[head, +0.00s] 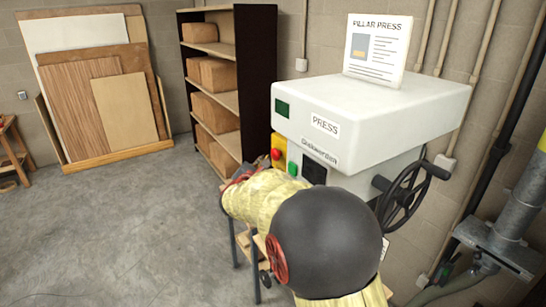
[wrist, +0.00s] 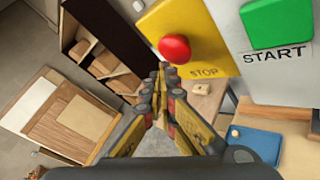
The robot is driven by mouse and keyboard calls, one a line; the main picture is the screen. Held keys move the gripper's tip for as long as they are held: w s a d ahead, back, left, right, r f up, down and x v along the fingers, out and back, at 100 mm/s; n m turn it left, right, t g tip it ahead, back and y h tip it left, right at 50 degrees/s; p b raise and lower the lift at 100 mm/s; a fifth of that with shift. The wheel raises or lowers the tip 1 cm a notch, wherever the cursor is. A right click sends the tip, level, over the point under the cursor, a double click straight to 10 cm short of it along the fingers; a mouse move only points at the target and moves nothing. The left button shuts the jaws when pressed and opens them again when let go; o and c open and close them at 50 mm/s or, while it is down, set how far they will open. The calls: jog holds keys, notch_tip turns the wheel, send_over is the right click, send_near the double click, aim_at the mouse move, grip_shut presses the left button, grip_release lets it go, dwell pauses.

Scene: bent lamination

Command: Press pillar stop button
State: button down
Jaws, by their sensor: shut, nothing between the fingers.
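The red stop button (wrist: 175,48) sits on a yellow plate (wrist: 204,40) marked STOP in the wrist view. In the head view the red button (head: 276,154) shows on the yellow plate (head: 279,146) at the left front of the white press (head: 375,110). My gripper (wrist: 160,72) is shut and empty. Its tips are just below and left of the button in the wrist view; I cannot tell whether they touch it. In the head view my arm hides most of the gripper. A green START button (wrist: 278,22) is to the right; it also shows in the head view (head: 292,169).
A dark shelf (head: 255,80) with brown boxes stands behind the press. Wood panels (head: 100,90) lean on the wall at left. A black handwheel (head: 405,195) sticks out at the press's right. The floor (head: 130,230) at left is clear.

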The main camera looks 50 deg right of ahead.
jog(key=a, duration=0.2)
jog(key=w+a, duration=0.1)
jog(key=a, duration=0.2)
jog(key=shift+w, duration=0.1)
dwell(0.3)
dwell(0.7)
